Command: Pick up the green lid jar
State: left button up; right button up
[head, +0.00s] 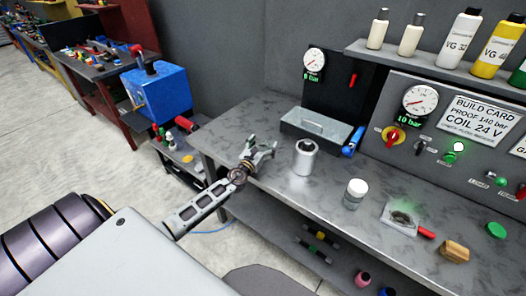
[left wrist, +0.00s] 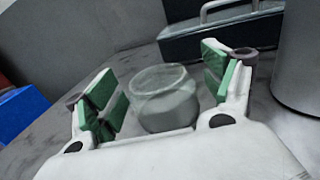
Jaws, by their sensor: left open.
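My left gripper (head: 261,152) is open at the left end of the grey bench. In the left wrist view its green-padded fingers (left wrist: 162,80) stand on either side of a clear glass jar (left wrist: 166,101) with grey contents. Gaps show beside the jar, and I see no green lid on it. In the head view my gripper largely hides this jar. A small green disc (head: 496,230), like a lid, lies far right on the bench. Whether a jar is under it I cannot tell. A jar with a white lid (head: 355,193) stands mid-bench. My right gripper is not in view.
A metal cylinder (head: 305,157) stands just right of the gripper; it also shows in the left wrist view (left wrist: 301,60). A grey metal box (head: 316,127) is behind. A small bag (head: 401,218), a red-handled item and a wooden block (head: 455,251) lie to the right.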

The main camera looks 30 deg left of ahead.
pick_arm(q)
jog(key=c, duration=1.2)
jog(key=shift+o, duration=0.2)
jog(key=shift+r, duration=0.2)
jog(key=shift+r+p, duration=0.8)
jog(key=shift+r, duration=0.3)
notch_tip(320, 180, up, 5)
jog(key=p, duration=0.2)
jog(key=shift+f+p, duration=0.1)
jog(key=shift+p, duration=0.2)
jog(key=shift+r+p, duration=0.4)
jog(key=shift+r, duration=0.9)
